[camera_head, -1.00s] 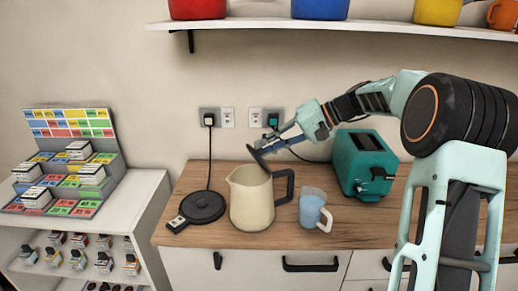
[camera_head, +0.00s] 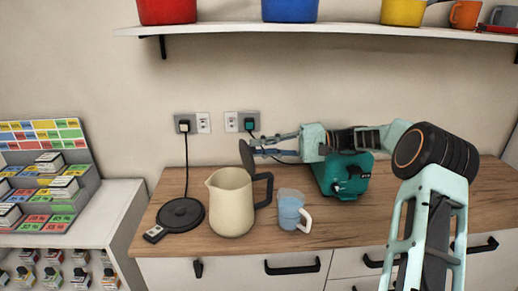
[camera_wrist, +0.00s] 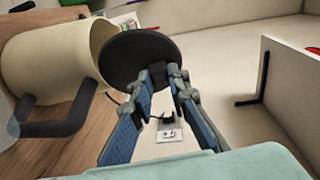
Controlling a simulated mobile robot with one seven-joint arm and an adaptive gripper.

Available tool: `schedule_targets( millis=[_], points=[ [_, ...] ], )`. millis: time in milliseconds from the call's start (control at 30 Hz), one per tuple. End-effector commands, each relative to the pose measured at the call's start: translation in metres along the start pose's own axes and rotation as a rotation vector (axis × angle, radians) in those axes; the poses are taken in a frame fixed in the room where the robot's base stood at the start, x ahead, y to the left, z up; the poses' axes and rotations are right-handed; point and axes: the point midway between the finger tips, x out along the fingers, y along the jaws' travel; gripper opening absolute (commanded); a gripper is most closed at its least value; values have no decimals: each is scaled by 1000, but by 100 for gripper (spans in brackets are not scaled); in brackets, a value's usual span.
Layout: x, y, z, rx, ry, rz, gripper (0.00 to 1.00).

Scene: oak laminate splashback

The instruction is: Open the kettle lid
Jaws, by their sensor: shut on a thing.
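The cream kettle (camera_head: 231,205) with a dark handle stands upright on the wooden counter. Its dark round lid (camera_head: 246,156) is raised nearly vertical near the handle side, above the kettle's top edge. In the wrist view the lid (camera_wrist: 130,58) partly overlaps the kettle (camera_wrist: 50,65), whose top is open. My gripper (camera_head: 258,148) reaches in from the right. In the wrist view its blue-grey fingers (camera_wrist: 163,76) are shut on the small dark tab of the lid. Whether the hinge still joins the lid to the kettle is hard to see.
A blue cup (camera_head: 289,208) with a white handle stands right of the kettle. A teal toaster (camera_head: 345,177) is behind, under my arm. The black kettle base (camera_head: 180,214) lies left. A shelf (camera_head: 330,32) with pots hangs above.

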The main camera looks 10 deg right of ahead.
Motion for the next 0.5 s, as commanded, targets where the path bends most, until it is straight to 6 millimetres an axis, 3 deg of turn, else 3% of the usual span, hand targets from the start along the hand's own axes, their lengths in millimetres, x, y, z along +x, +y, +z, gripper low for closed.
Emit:
schedule_targets(
  millis=[500],
  points=[
    [-2,10,0,10,3,15,0]
  ],
)
